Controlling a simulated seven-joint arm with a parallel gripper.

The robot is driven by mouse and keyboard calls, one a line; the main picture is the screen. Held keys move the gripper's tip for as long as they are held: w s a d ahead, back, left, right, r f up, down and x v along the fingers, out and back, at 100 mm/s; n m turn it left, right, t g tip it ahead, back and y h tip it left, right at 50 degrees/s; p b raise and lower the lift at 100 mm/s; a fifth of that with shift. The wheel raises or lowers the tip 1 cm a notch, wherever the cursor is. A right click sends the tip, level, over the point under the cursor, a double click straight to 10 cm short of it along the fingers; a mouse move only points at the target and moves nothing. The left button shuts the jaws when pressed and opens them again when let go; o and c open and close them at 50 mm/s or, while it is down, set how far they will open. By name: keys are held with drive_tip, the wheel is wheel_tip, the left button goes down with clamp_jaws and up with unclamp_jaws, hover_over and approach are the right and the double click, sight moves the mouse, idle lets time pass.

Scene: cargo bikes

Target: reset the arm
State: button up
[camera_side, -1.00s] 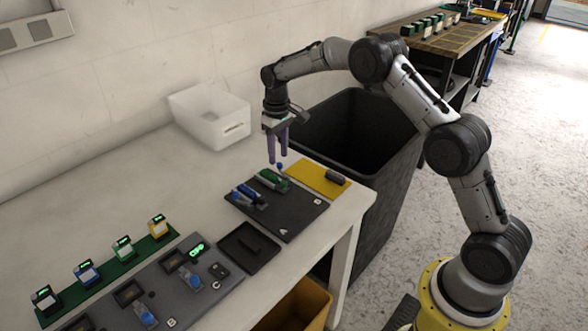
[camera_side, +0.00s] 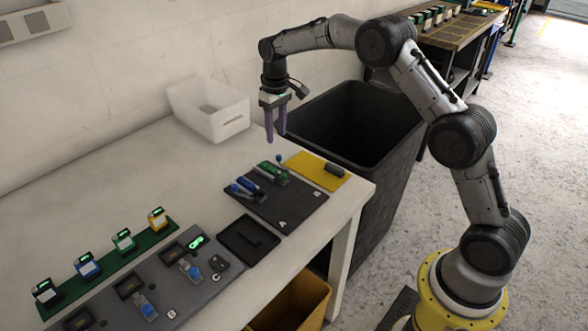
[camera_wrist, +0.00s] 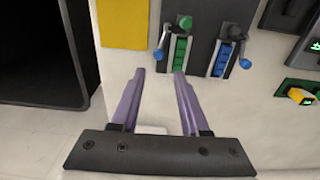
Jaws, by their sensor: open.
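My gripper (camera_side: 276,134) is open, its two purple fingers pointing down above the far part of the white table (camera_side: 150,160). Nothing is between the fingers. In the wrist view, my gripper (camera_wrist: 160,78) shows its fingers spread apart, with a green block device (camera_wrist: 181,48) just beyond the tips and a blue one (camera_wrist: 222,58) to its right. In the side view these green (camera_side: 271,170) and blue (camera_side: 246,188) devices sit on a dark board (camera_side: 290,207), below and in front of the fingers.
A white bin (camera_side: 222,125) stands at the wall, left of my gripper. A large black bin (camera_side: 375,150) stands right of the table.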

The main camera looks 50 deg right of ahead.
drive_tip(key=s+a+r+t, duration=0.1)
drive_tip(key=s+r, duration=0.2)
drive_tip(key=r, duration=0.5)
drive_tip(key=s+a+r+t, duration=0.2)
drive_tip(key=s+r, duration=0.1)
drive_tip(key=r, duration=0.5)
drive_tip(key=s+a+r+t, duration=0.1)
drive_tip(key=s+r, duration=0.3)
drive_tip(key=s, duration=0.2)
drive_tip(key=s+a+r, duration=0.1)
drive_tip(key=s+r, duration=0.2)
drive_tip(key=s, duration=0.3)
drive_tip(key=s+a+f+t, duration=0.1)
drive_tip(key=s+f+t, duration=0.1)
drive_tip(key=s, duration=1.3)
drive_tip(key=s+f, duration=0.6)
drive_tip(key=f, duration=0.2)
drive_tip(key=shift+a+g, duration=0.2)
drive_tip(key=shift+g, duration=0.1)
idle(0.6)
